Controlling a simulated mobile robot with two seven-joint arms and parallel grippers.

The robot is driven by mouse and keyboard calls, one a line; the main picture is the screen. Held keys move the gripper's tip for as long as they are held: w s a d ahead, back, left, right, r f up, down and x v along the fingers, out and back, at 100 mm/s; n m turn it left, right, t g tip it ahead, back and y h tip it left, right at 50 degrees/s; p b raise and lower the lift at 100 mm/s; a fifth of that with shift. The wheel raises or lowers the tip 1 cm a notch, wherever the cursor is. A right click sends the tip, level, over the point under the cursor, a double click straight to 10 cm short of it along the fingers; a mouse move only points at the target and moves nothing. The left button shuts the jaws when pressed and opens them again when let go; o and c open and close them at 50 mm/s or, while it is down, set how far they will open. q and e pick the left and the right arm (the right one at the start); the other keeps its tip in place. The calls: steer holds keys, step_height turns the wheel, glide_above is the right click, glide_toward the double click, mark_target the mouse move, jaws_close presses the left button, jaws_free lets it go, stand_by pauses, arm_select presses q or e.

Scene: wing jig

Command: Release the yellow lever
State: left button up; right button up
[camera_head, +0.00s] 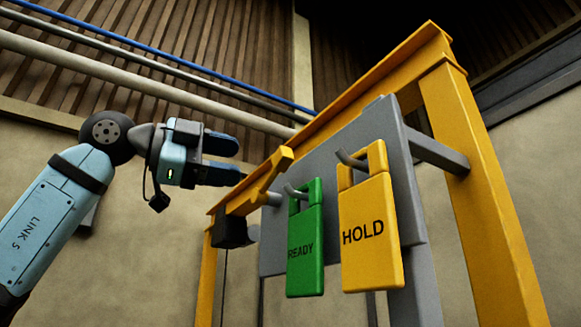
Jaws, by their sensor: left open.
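The yellow lever (264,187) slants up to the right from a dark block (232,232) at the left end of the yellow frame, and ends in a squared yellow handle. My left gripper (240,160) comes in from the left with its two dark fingers apart and nothing between them. Its fingertips point right, just up and left of the lever's handle. The lever is not between the fingers. I cannot tell the gap in depth. My right gripper is not in view.
A grey panel (267,235) on the yellow frame (490,200) carries hooks with a green READY tag (305,270) and a yellow HOLD tag (372,265), both right of the lever. Pipes (150,92) run along the wall behind my arm.

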mark_target(290, 164)
arm_select(q)
steer(key=shift+n+t+y, duration=0.7)
steer(key=r+p+x, duration=0.1)
steer(key=x, duration=0.3)
steer(key=p+x, duration=0.2)
steer(key=x, duration=0.1)
steer(key=r+p+x, duration=0.1)
steer(key=x, duration=0.3)
steer(key=shift+w+d+r+p, duration=0.1)
steer(key=shift+d+r+p, duration=0.2)
steer(key=shift+d, duration=0.1)
steer(key=shift+c, duration=0.4)
